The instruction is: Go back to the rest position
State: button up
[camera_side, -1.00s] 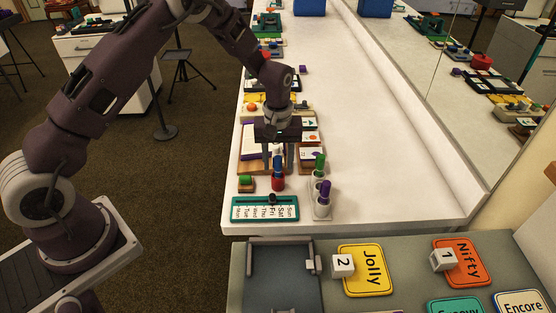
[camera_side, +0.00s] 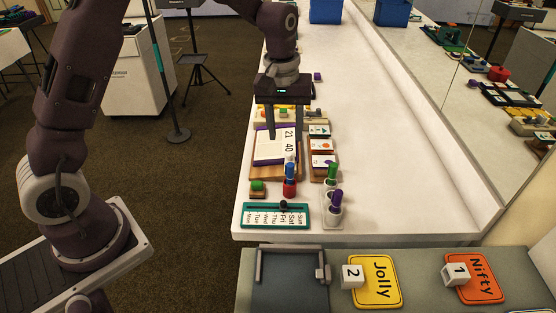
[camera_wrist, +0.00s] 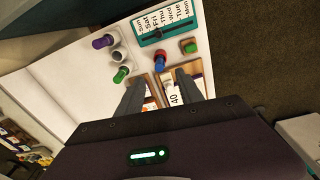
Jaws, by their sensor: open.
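My gripper (camera_side: 284,125) is open and empty, raised above the white counter. The card (camera_wrist: 172,96) shows between the fingers. A red and blue piece (camera_side: 290,188) stands upright just in front of the book, apart from the fingers; it also shows in the wrist view (camera_wrist: 160,62).
A teal weekday board (camera_side: 262,217), a green block (camera_side: 257,186) and a holder (camera_side: 331,216) with green and purple pegs are near the counter's front edge. Picture cards (camera_side: 321,146) lie right of the book. The counter's right side (camera_side: 400,170) is clear. A mirror runs along the right.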

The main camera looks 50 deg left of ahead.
jog(key=s+r+m+t, duration=0.2)
jog(key=s+r+m, duration=0.1)
jog(key=s+r, duration=0.7)
jog(key=s+r+m+t, duration=0.1)
jog(key=s+r+m, duration=0.1)
jog(key=s, duration=0.7)
jog(key=s+r+m+t, duration=0.1)
jog(key=s+m, duration=0.1)
jog(key=s, duration=0.7)
jog(key=shift+d+r+m+t, duration=0.4)
jog(key=shift+d, duration=0.05)
